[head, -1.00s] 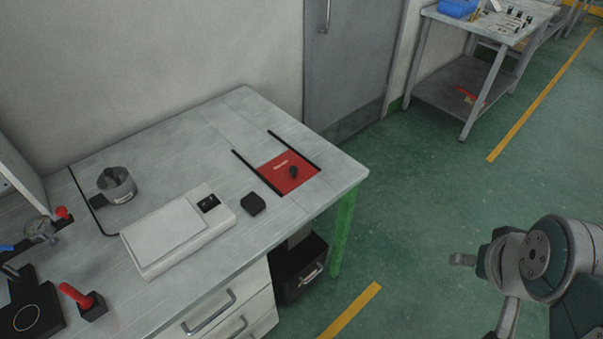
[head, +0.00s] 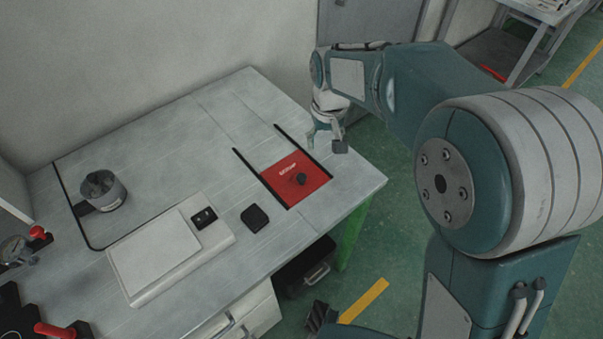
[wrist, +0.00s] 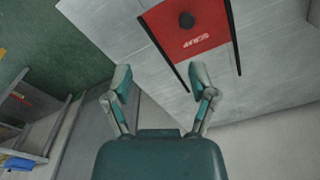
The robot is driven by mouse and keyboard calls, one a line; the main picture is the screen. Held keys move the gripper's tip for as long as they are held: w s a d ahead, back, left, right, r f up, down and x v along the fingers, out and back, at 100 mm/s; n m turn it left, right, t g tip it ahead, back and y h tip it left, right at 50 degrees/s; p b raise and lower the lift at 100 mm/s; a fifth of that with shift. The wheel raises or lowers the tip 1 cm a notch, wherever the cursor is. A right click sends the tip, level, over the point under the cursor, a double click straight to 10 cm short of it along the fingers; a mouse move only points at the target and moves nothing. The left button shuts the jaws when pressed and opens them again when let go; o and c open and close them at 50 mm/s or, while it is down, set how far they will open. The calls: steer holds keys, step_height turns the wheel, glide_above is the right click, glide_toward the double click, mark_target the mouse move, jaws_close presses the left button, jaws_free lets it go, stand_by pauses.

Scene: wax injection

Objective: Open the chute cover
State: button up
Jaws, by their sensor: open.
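The chute cover is a red plate (head: 294,178) with white lettering and a black knob (head: 301,179), set between two black rails near the right end of the workbench. It lies across the near part of the rails. It also shows in the wrist view (wrist: 186,35), at the top, with its knob (wrist: 187,20) beyond the lettering. My gripper (head: 326,146) is above the bench's back right edge, behind and right of the cover, pointing down and apart from it. In the wrist view its two fingers (wrist: 160,84) are spread with nothing between them.
On the grey workbench (head: 190,130) stand a white scale (head: 165,250), a small black block (head: 255,218) and a metal cup (head: 103,190). Red-handled tools are at the left. A grey door (head: 375,22) and another table (head: 480,55) are behind.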

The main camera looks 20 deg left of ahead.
glide_above(302, 176)
step_height(302, 176, down, 5)
steer(key=shift+n, duration=0.4)
step_height(302, 176, down, 9)
steer(key=shift+r, duration=0.1)
steer(key=shift+a+f, duration=0.2)
steer(key=shift+f, duration=0.4)
steer(key=shift+d, duration=0.1)
steer(key=shift+c, duration=0.3)
steer(key=shift+d, duration=0.1)
jaws_close()
